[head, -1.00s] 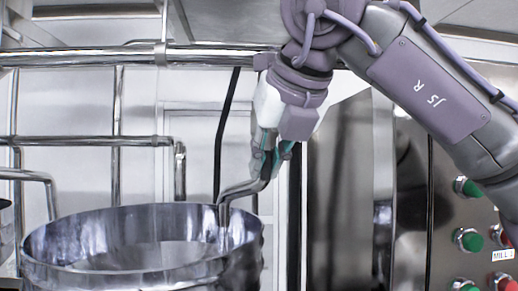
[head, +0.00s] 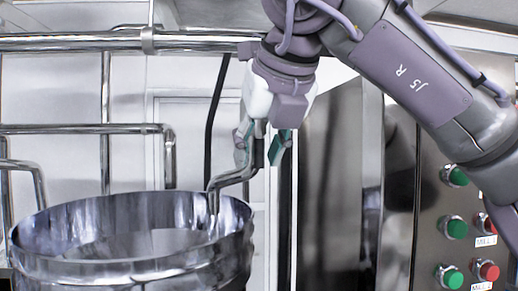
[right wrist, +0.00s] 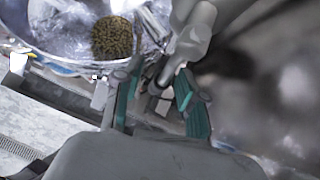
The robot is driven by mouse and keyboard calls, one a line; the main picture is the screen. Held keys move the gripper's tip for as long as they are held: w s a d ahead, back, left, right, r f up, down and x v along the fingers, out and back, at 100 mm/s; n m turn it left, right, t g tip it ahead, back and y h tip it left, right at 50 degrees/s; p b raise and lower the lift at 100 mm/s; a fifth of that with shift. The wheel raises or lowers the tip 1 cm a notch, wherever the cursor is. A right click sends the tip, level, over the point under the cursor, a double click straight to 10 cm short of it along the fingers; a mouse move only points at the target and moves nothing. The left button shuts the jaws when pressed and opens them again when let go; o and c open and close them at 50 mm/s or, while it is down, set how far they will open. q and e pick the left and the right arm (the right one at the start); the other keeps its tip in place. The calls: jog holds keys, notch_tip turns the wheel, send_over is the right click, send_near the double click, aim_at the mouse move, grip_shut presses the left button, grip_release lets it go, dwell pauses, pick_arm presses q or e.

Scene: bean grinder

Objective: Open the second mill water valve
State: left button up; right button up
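A bent metal water pipe (head: 232,180) reaches over the rim of a large round steel bowl (head: 130,265). Its dark upper end (head: 259,152) stands between the fingers of my right gripper (head: 261,158). The fingers are spread, with a gap to the pipe visible on the left. In the right wrist view the green-padded fingers of my right gripper (right wrist: 160,103) are also apart, with a grey pipe part (right wrist: 186,45) in front of them. I cannot make out which part is the valve handle. My left gripper is not in view.
Brown pellets (right wrist: 118,38) lie in the bowl in the right wrist view. A steel panel at the right carries green buttons (head: 454,227) and red buttons (head: 487,270) with MILL labels. Horizontal steel pipes (head: 80,129) run along the back wall.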

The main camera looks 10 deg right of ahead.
jog(key=shift+s+r, duration=0.35)
jog(key=shift+r, duration=0.1)
jog(key=v, duration=1.1)
jog(key=shift+f, duration=0.1)
